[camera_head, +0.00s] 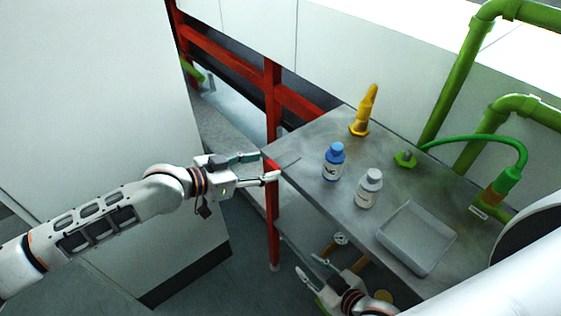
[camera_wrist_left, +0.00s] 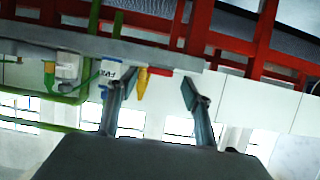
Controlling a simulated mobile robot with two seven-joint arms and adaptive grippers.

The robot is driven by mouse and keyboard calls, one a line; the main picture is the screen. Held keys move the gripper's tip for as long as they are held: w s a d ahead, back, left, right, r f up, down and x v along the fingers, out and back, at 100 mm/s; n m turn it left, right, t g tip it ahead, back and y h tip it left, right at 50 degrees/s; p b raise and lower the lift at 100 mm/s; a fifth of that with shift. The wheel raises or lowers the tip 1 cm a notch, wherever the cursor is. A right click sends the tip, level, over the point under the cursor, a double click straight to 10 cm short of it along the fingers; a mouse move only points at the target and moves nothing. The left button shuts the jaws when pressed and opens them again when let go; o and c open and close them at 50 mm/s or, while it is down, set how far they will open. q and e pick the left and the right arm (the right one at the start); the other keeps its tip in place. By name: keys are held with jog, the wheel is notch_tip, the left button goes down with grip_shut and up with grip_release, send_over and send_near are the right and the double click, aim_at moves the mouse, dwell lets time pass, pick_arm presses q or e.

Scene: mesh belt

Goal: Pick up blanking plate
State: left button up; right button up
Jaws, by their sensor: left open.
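In the left wrist view the open fingers (camera_wrist_left: 150,85) are spread wide below the table edge, with nothing clearly held. My right gripper (camera_head: 311,266) is open and empty, low in front of the table.
A blue-capped bottle (camera_head: 333,164), a white-capped bottle (camera_head: 369,189), a yellow nozzle-like piece (camera_head: 364,112) and a grey tray (camera_head: 416,238) stand on the table. Green pipes (camera_head: 450,90) rise behind. A red frame (camera_head: 272,100) stands behind the left corner. A white cabinet (camera_head: 100,90) is at left.

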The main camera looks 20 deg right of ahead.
aim_at(275, 163)
pick_arm(q)
jog(key=x, duration=0.3)
jog(key=shift+w+d+r, duration=0.1)
jog(key=shift+d, duration=0.05)
jog(key=c, duration=1.3)
jog(key=shift+r, duration=0.1)
